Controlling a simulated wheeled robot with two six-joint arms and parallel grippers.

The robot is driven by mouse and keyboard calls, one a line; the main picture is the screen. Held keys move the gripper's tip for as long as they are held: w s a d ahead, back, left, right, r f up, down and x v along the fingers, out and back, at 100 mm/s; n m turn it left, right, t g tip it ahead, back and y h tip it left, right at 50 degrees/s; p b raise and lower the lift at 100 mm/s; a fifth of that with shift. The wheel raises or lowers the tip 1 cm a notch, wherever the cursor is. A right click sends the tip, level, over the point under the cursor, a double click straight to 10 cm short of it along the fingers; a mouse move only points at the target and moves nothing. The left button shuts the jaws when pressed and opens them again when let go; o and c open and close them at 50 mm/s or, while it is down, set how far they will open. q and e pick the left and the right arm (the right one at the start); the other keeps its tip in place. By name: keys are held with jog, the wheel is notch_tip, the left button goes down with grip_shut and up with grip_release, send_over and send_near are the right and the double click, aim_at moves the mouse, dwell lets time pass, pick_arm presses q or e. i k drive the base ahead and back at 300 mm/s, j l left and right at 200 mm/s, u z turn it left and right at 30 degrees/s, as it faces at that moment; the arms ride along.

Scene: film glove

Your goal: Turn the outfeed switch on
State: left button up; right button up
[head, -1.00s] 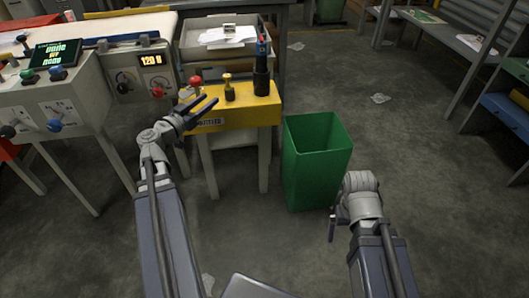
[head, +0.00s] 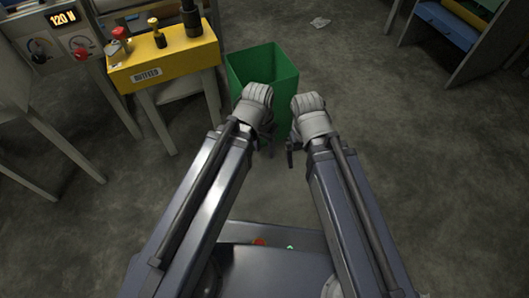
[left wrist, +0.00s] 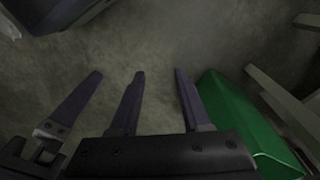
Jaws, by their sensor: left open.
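The yellow outfeed box (head: 165,62), labelled OUTFEED, stands at the upper left of the head view. I cannot tell the switch's setting. My left gripper (head: 268,142) hangs low in front of the green bin, right of and well apart from the box. The left wrist view shows its two fingers (left wrist: 160,74) open and empty. My right gripper (head: 290,154) is close beside it, pointing down; its jaws are mostly hidden.
The green bin (head: 262,68) stands right of the outfeed box, just beyond both grippers; it also shows in the left wrist view (left wrist: 238,120). A grey panel with a lit display (head: 52,18) is left of the box. Open floor (head: 400,130) lies to the right.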

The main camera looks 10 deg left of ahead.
aim_at(120, 34)
jog(key=u, duration=1.35)
